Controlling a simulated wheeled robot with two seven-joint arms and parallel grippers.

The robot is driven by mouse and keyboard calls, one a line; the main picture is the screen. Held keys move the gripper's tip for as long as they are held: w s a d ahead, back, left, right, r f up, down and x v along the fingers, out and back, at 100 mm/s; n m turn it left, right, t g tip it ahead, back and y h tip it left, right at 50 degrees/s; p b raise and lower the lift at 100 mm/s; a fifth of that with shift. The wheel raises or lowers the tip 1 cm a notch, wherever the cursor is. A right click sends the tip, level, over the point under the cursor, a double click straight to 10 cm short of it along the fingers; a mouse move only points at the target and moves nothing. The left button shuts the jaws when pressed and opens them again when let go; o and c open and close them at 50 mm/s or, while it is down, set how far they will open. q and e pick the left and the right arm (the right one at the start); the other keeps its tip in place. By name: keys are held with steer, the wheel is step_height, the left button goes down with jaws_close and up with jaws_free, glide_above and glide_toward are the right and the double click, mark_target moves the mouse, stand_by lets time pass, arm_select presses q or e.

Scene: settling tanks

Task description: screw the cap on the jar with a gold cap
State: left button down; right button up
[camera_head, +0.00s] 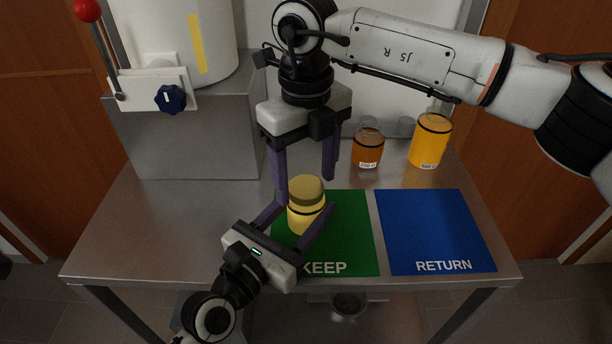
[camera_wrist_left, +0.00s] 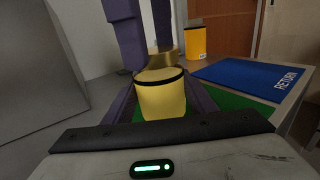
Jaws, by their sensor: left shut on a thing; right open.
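The jar (camera_head: 303,220) is yellow with a dark band below its top, and stands upright on the green KEEP mat (camera_head: 355,235). Its gold cap (camera_head: 306,188) sits at the top of it; I cannot tell how tightly it is seated. In the left wrist view the jar (camera_wrist_left: 162,98) fills the middle with the cap (camera_wrist_left: 163,60) above it. My left gripper (camera_head: 305,208) is shut on the jar body from the front. My right gripper (camera_head: 305,184) is open, pointing down, its fingertips close to the cap and not visibly gripping it.
A blue RETURN mat (camera_head: 432,230) lies to the right and is empty. An orange-brown jar (camera_head: 367,149) and a yellow-orange jar (camera_head: 430,140) stand behind the mats. A grey block (camera_head: 190,135) carries a white tank (camera_head: 180,40) at back left. The table's left front (camera_head: 150,235) is clear.

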steer(key=shift+r, duration=1.95)
steer(key=shift+c, duration=0.3)
step_height(320, 180, up, 2)
steer(key=n, duration=0.5)
steer(key=shift+n, duration=0.4)
steer(key=n, duration=0.1)
steer(key=r+n, duration=0.1)
steer(key=n, duration=0.2)
steer(key=shift+r+n, duration=0.25)
steer(key=shift+n, duration=0.15)
steer(key=shift+f, duration=0.1)
steer(key=shift+f, duration=3.95)
steer(key=shift+c, duration=0.2)
